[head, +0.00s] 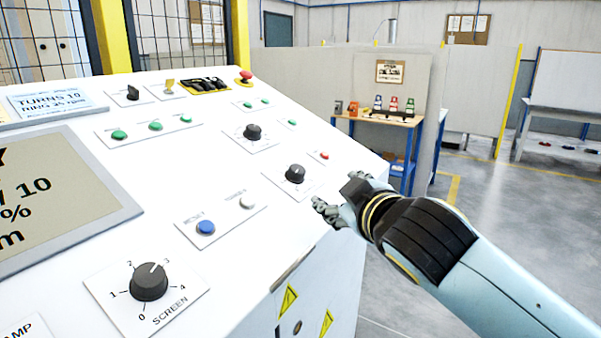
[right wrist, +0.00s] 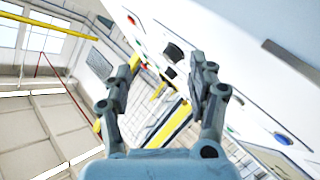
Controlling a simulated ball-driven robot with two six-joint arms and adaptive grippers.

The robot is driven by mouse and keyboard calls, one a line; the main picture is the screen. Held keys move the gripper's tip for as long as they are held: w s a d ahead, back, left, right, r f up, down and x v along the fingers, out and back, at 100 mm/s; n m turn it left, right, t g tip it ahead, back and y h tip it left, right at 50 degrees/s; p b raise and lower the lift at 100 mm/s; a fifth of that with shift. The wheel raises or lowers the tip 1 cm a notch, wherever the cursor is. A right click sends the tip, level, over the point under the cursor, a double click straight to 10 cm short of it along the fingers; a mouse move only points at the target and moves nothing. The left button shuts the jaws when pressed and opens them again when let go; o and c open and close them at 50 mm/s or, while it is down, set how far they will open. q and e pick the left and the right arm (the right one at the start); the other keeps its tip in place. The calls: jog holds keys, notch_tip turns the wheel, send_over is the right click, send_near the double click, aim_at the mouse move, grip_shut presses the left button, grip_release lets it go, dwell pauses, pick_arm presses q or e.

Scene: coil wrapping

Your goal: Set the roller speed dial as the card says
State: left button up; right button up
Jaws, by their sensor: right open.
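A sloped white control panel (head: 110,180) carries several black dials. One dial (head: 253,131) is near the panel's middle and another dial (head: 295,173) is nearer its right edge; their labels are too small to read, so I cannot tell which sets roller speed. A larger dial (head: 149,281) marked SCREEN points near 3. A card (head: 57,103) at the upper left reads TURNS 10 and a ring rpm line. My right gripper (head: 335,198) is open and empty, beside the right-edge dial and apart from it. In the right wrist view a black dial (right wrist: 174,52) shows beyond the open fingers (right wrist: 163,76).
A blue button (head: 206,227) and a white button (head: 247,202) are left of my right gripper. A red emergency button (head: 245,76) is at the panel's far end. A partly cut-off display (head: 110,212) is at left. Open floor (head: 500,230) lies right of the panel.

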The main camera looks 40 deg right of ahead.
jog(key=w+a+r+n+t+y, duration=0.2)
jog(key=w+r+n+t, duration=0.15)
jog(key=r, duration=0.35)
jog(key=w+a+r+n+t+y, duration=0.2)
jog(key=w+r+n+t, duration=0.15)
jog(key=r, duration=0.45)
jog(key=w+a+r+n+y, duration=0.1)
jog(key=a+r+n+y, duration=0.55)
jog(key=n+y, duration=0.55)
jog(key=n+g+h, duration=0.9)
jog(key=n+g, duration=0.4)
jog(key=g, duration=0.4)
send_near(298, 168)
jog(key=p+x, duration=0.1)
jog(key=x, duration=0.8)
jog(key=shift+f, duration=0.15)
